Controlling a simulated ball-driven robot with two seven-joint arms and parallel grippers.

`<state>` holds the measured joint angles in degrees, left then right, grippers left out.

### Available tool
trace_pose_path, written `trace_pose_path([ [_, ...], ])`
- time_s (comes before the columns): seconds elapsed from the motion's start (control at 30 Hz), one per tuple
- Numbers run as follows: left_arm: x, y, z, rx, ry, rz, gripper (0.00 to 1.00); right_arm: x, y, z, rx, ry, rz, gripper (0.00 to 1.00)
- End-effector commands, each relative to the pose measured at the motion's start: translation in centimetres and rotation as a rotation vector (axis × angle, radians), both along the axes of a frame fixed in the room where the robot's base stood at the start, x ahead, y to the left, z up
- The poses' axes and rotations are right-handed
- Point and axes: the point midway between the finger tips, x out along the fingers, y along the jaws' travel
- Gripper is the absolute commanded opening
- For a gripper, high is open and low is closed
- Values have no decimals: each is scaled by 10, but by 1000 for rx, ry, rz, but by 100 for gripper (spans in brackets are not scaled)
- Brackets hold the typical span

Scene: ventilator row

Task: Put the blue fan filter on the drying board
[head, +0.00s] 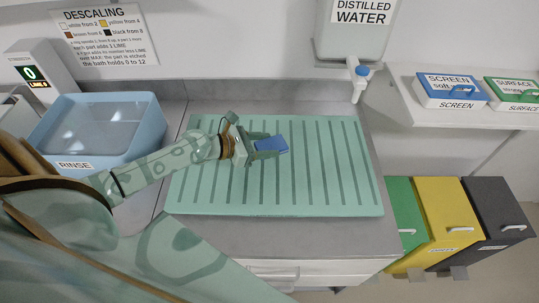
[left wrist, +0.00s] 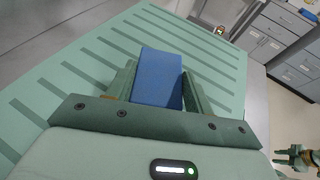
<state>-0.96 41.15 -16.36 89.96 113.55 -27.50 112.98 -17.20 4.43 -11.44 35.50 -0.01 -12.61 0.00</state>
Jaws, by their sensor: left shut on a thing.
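The blue fan filter (head: 271,145) is a small flat blue block, held over the middle of the pale green drying board (head: 335,190) with its dark ribs. My left gripper (head: 268,148) is shut on it, one finger along each side. In the left wrist view the blue filter (left wrist: 158,80) sits between the two fingers, with the ribbed board (left wrist: 60,85) behind it. I cannot tell whether the filter touches the board. What seems to be my right gripper (left wrist: 299,160) shows small at the lower right of that view, away from the board; its jaws are unclear.
A blue rinse tub (head: 105,125) stands left of the board. A distilled water tank (head: 355,35) with a tap hangs behind it. Green, yellow (head: 445,215) and dark bins stand at the right, below a shelf with boxes (head: 452,90). The rest of the board is clear.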

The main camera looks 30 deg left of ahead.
Motion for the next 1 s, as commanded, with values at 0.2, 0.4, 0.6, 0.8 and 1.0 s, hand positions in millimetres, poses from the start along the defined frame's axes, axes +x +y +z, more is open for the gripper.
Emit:
trace_pose_path([
  [0.2, 13, -3, -17, -1, 0, 0, 30, -1, -3, -9, -3, 2, 1, 36],
  [0.4, 16, -4, -47, -3, 4, 2, 30, -3, -3, -21, -4, 6, 2, 36],
  [0.6, 16, -3, -50, -1, 1, 0, 30, -2, -3, -21, -4, 6, 2, 36],
  [0.8, 16, -3, -54, -1, 1, 0, 30, -3, -3, -24, -4, 7, 2, 36],
  [1.0, 16, -3, -53, -1, 1, 0, 74, -3, -3, -23, -4, 7, 2, 36],
])
